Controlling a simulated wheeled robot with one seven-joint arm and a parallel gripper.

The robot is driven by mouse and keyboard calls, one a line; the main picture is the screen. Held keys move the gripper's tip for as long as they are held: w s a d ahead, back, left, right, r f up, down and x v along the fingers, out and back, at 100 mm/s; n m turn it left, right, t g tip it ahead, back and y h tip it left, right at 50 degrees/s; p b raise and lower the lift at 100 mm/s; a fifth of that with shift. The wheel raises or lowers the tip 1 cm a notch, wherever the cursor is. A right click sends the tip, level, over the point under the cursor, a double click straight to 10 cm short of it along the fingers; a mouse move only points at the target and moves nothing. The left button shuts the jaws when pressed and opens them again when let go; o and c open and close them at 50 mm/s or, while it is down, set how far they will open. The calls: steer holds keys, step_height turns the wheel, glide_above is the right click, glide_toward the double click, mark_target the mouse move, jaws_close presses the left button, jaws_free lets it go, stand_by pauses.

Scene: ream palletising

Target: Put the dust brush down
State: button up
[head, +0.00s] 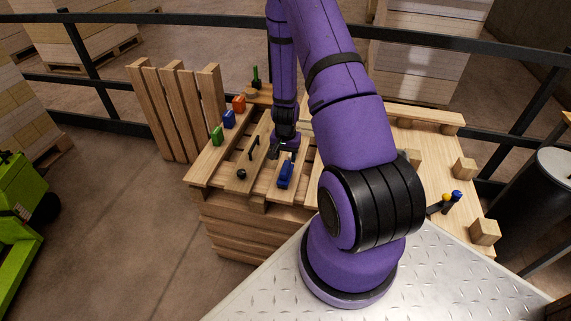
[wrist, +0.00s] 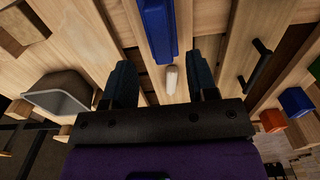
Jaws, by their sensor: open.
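The dust brush (head: 286,174) has a long blue body and lies on the slatted wooden pallet top, along the slats. In the wrist view its blue body (wrist: 158,30) is at the top centre, and a short pale piece (wrist: 172,80), which looks like its handle end, sits just below. My gripper (head: 280,149) is just behind the brush, low over the slats. In the wrist view the gripper (wrist: 163,72) is open, with its two dark fingers apart on either side of the pale piece. Neither finger visibly touches it.
Green (head: 217,135), blue (head: 228,119) and orange (head: 238,104) blocks line the pallet's left edge. A black handle (head: 254,147) and a black knob (head: 241,174) stand left of the brush. A wooden table (head: 455,220) with small blocks is at right.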

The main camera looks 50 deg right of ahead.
step_height(320, 180, up, 5)
step_height(320, 180, up, 14)
steer(key=n+t, duration=0.2)
steer(key=n, duration=0.1)
glide_above(285, 167)
steer(key=w+a, duration=0.3)
steer(key=a, duration=0.3)
steer(key=s+a+r+n+t, duration=0.1)
steer(key=a+r+n, duration=0.1)
steer(key=a+r, duration=0.35)
steer(key=s+a+r+n, duration=0.1)
steer(key=s+a+r, duration=0.1)
steer(key=r, duration=0.7)
steer(key=s+a+r+n+t, duration=0.1)
steer(key=s+a+r+n, duration=0.2)
steer(key=s+r, duration=0.4)
steer(key=s+a+r+n+t, duration=0.1)
steer(key=s+a+r+n, duration=0.2)
steer(key=s, duration=0.9)
steer(key=a+r, duration=0.3)
steer(key=r, duration=0.2)
steer(key=shift+s+a, duration=0.2)
steer(key=shift+a, duration=0.05)
steer(key=shift+o, duration=0.2)
